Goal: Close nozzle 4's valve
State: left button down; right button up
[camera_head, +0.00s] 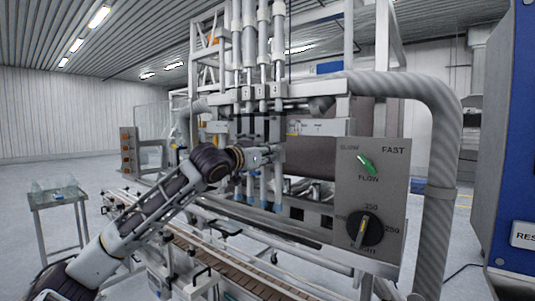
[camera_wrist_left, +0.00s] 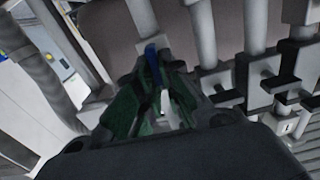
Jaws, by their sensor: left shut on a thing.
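The row of upright grey filling nozzles (camera_head: 263,180) hangs from the machine frame, with blue lower ends. My left gripper (camera_head: 270,155) is at the rightmost nozzle of the row, at the height of the valves. In the wrist view my left gripper (camera_wrist_left: 158,108) has its dark green fingers closed around a small part, with a narrow pale strip between them. A blue piece (camera_wrist_left: 152,62) shows just beyond the fingertips. The held nozzle's valve is mostly hidden by the fingers. Neighbouring valves have black handles (camera_wrist_left: 281,84). My right gripper is not in view.
A grey control panel (camera_head: 375,190) with a green flow switch and a black dial stands right of the nozzles. A thick ribbed pipe (camera_head: 440,150) rises beside it. A conveyor (camera_head: 215,262) runs below. A small table (camera_head: 58,203) with clear containers stands at left.

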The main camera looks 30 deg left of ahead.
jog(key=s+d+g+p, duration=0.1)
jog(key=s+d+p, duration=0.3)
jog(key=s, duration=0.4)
pick_arm(q)
jog(key=m, duration=0.4)
jog(key=m+p, duration=0.1)
jog(key=m, duration=0.1)
jog(key=shift+d, duration=0.4)
jog(key=m+p, duration=0.4)
jog(key=m, duration=0.1)
jog(key=f+m+p, duration=0.1)
jog(key=m+p, duration=0.1)
jog(key=m, duration=0.1)
jog(key=shift+s+d, duration=0.1)
jog(key=shift+d, duration=0.2)
jog(key=shift+m+p, duration=0.35)
jog(key=shift+m, duration=0.25)
jog(key=shift+f+m+p, duration=0.15)
jog(key=shift+m+p, duration=0.2)
jog(key=shift+m, duration=0.25)
jog(key=shift+f+m+p, duration=0.15)
jog(key=shift+m+p, duration=0.15)
jog(key=shift+m, duration=0.3)
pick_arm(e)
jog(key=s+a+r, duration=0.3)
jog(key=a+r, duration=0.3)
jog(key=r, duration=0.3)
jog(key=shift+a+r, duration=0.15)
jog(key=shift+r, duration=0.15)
